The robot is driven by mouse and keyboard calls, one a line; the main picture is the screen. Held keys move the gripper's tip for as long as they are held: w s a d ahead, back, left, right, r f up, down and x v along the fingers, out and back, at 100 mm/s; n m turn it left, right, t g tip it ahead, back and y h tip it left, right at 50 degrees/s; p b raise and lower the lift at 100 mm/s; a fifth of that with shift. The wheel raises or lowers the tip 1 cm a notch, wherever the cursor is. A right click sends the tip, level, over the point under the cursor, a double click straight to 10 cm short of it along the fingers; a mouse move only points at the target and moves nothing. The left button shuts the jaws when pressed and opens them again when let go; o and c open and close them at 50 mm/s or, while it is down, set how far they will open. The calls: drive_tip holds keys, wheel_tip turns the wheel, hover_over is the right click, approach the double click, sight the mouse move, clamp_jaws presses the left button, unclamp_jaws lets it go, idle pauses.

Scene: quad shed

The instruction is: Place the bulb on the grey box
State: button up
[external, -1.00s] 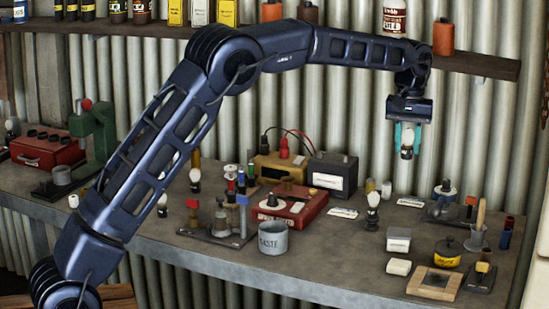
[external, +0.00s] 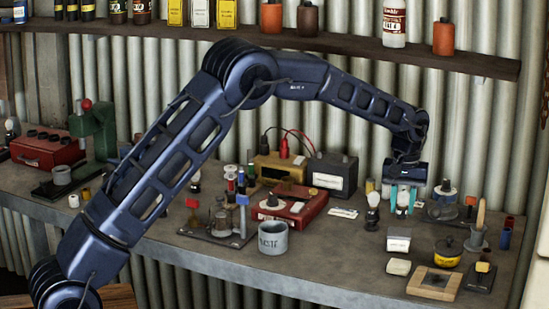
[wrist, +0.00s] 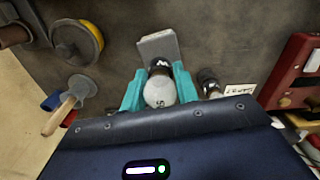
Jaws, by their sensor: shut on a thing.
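My gripper (external: 402,206) has teal fingers shut on a bulb with a round white globe and dark base. The bulb (wrist: 160,93) sits between the fingers in the wrist view, globe toward the camera. A small pale grey box (external: 398,241) stands on the bench, in front of and below my gripper in the external view. It also shows in the wrist view (wrist: 157,44), just beyond the bulb's base. The bulb's base overlaps the box's near edge in that picture; I cannot tell whether they touch.
Another bulb (external: 373,210) stands close left of my gripper. A yellow tin (external: 448,251), a mortar with pestle (external: 479,233) and a wooden frame (external: 434,283) lie to the right. A red box (external: 290,210) and grey mug (external: 273,238) stand left.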

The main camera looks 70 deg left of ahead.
sight(402, 208)
drive_tip(key=shift+f, duration=1.95)
drive_tip(key=shift+f, duration=0.1)
drive_tip(key=o, duration=1)
wheel_tip(402, 208, up, 12)
drive_tip(key=shift+d+r, duration=0.1)
drive_tip(key=shift+r, duration=0.15)
